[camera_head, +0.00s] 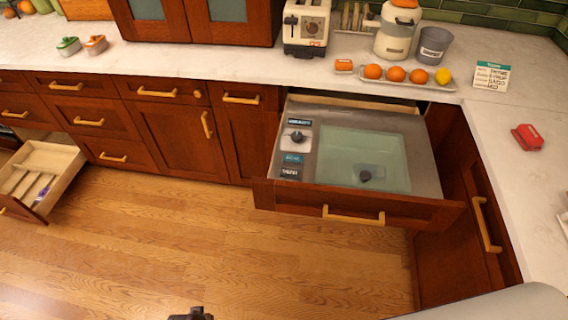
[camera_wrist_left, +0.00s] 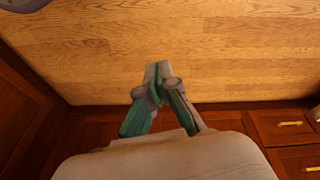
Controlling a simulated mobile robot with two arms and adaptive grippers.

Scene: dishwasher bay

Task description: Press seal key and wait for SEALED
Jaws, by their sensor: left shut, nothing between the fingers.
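A pulled-out drawer (camera_head: 355,207) holds a vacuum sealer (camera_head: 418,155) with a steel top and a see-through greenish lid (camera_head: 340,145). A small dark object (camera_head: 365,175) shows at the front of the lid area. Along the sealer's left side are a dark display (camera_head: 299,123), a round dial (camera_head: 296,137), a blue key (camera_head: 293,158) and a dark key or label (camera_head: 291,171). Their lettering is too small to read surely. My left gripper (camera_wrist_left: 158,80) is shut and empty over the wooden floor, away from the sealer. My right gripper is out of view.
Another drawer (camera_head: 62,158) stands open at far left. The counter holds a toaster (camera_head: 307,27), a tray (camera_head: 440,84) of oranges and a lemon, a grey cup (camera_head: 433,45) and a red object (camera_head: 527,137). The floor (camera_head: 170,240) before the sealer drawer is clear.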

